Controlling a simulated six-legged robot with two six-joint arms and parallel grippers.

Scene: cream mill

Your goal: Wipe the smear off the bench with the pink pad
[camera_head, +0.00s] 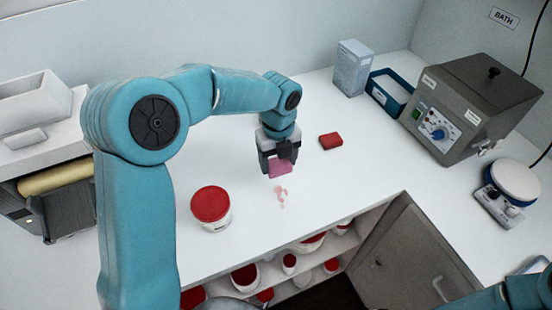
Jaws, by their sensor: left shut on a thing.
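My left gripper (279,163) is over the white bench (255,213), shut on the pink pad (280,169). The pad hangs below the fingers; I cannot tell whether it touches the bench. The smear (281,195) is a small pale red, patchy mark on the bench, just in front of the pad and partly broken into spots. Part of my right arm shows at the bottom right corner, but its gripper is out of view.
A red block (331,141) lies right of the gripper. A red-lidded white tub (211,207) stands left of the smear. A white box (352,68), a blue tray (375,96) and a grey bath unit (455,120) stand back right. Open shelves (345,243) with tubs lie below the front edge.

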